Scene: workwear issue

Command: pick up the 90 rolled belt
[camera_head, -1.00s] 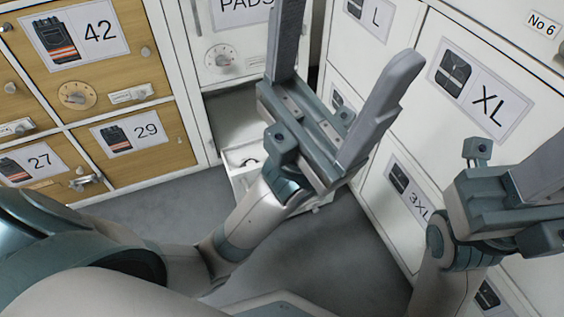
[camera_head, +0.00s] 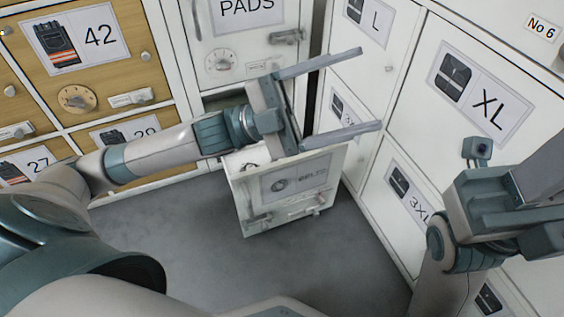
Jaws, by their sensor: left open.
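The drawer labelled with a coil picture and what looks like "BELTS" (camera_head: 331,168) is pulled out, low in the middle of the head view. I cannot make out the 90 rolled belt; my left gripper and the drawer front hide most of the drawer's inside. My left gripper (camera_head: 370,88) is open and empty. Its two fingers point right, above the drawer and in front of the cabinets. My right gripper (camera_head: 545,185) is at the right edge, partly cut off, so its opening does not show.
Wooden lockers (camera_head: 150,75) marked 42, 29 and 27 stand at left. A white "PADS" door (camera_head: 255,50) is above the open drawer. White cabinets (camera_head: 400,110) marked L, XL and 3XL stand at right. The grey floor (camera_head: 300,260) in front is clear.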

